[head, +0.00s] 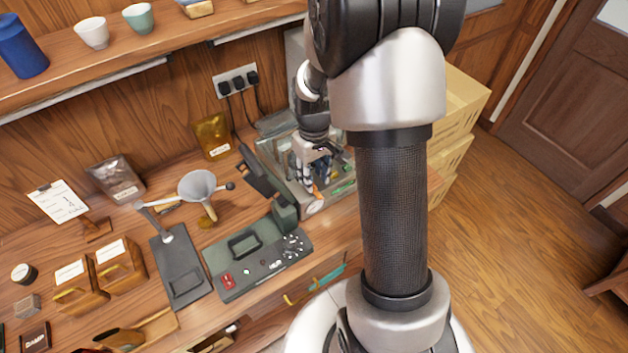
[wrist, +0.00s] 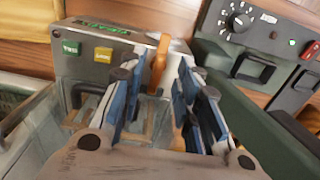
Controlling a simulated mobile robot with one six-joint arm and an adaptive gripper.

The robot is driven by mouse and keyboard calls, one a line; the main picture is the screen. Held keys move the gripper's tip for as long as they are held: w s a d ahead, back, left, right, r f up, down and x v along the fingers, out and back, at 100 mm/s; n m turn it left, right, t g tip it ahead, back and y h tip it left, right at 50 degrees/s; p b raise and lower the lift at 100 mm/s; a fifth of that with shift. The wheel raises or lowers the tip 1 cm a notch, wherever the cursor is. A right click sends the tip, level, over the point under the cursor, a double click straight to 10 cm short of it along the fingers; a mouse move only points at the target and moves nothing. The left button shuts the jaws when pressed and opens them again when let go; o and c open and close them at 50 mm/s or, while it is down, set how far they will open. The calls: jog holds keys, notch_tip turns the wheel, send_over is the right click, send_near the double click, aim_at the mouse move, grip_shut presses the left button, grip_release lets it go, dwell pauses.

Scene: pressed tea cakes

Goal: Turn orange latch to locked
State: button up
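The orange latch (wrist: 160,62) is a slim handle on the front of a grey machine (wrist: 135,62). In the wrist view it stands nearly upright, tilted slightly right at its top. My gripper (wrist: 160,95) is open, with blue-padded fingers on either side of the latch's line. The latch shows in the gap beyond the fingertips, and I cannot tell whether they touch it. In the head view my gripper (head: 308,185) is at the machine's front.
A dark green control unit (head: 258,258) with knobs and a red switch lies left of the machine. A grey funnel (head: 197,186) and a black scale-like stand (head: 181,268) are further left. Boxes (head: 455,125) are stacked at right. Open floor lies right of my arm.

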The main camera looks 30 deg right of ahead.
aim_at(314, 185)
notch_tip(314, 185, up, 9)
jog(key=shift+f, duration=0.15)
dwell(0.4)
jog(key=s+a+r+t+b, duration=0.2)
jog(key=s+a+r+b, duration=0.1)
jog(key=s+a+r, duration=0.4)
jog(key=s+a+t+b, duration=0.2)
jog(key=s+a, duration=0.4)
jog(key=s, duration=0.5)
jog(key=shift+s+f+m+t+b, duration=0.25)
jog(key=shift+s+m+t+b, duration=0.1)
jog(key=shift+b, duration=0.45)
